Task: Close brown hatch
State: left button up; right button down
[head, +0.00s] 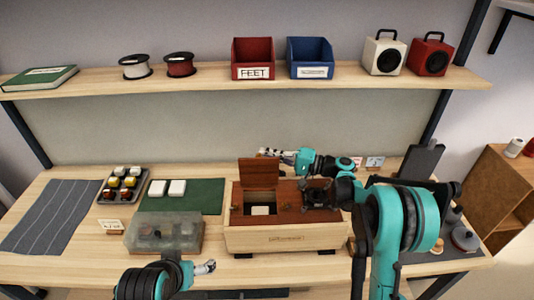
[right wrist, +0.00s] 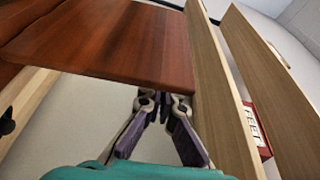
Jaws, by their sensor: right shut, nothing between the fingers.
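The brown hatch (head: 259,174) stands raised above the opening in the reddish-brown top of a wooden box (head: 285,238) at the table's middle. A small pale block (head: 260,210) shows in the opening. My right gripper (head: 266,153) is behind the hatch near its top edge, shut and empty. In the right wrist view, the shut fingers (right wrist: 162,100) are beside the edge of a brown panel (right wrist: 115,40), which looks like the hatch. I cannot tell whether they touch it. My left gripper (head: 208,267) is low at the front, away from the box; its jaw state is unclear.
A translucent container (head: 163,234) stands left of the box, near a green mat (head: 207,197) with white blocks and a tray (head: 106,196) of small parts. The shelf (head: 200,81) above holds bins, spools and speakers. A grey striped mat (head: 50,220) lies at left.

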aim_at(255, 162)
jog(key=s+n+b, duration=0.1)
jog(key=s+n, duration=0.1)
jog(key=s+n+y+b, duration=0.1)
jog(key=s+n, duration=0.1)
jog(key=s, duration=0.1)
jog(key=shift+s, duration=0.3)
jog(key=shift+s+f+b, duration=0.2)
jog(key=shift+s+f, duration=0.05)
jog(key=shift+s, duration=0.45)
jog(key=shift+s+f+b, duration=0.15)
jog(key=shift+s+f, duration=0.05)
jog(key=shift+s, duration=0.5)
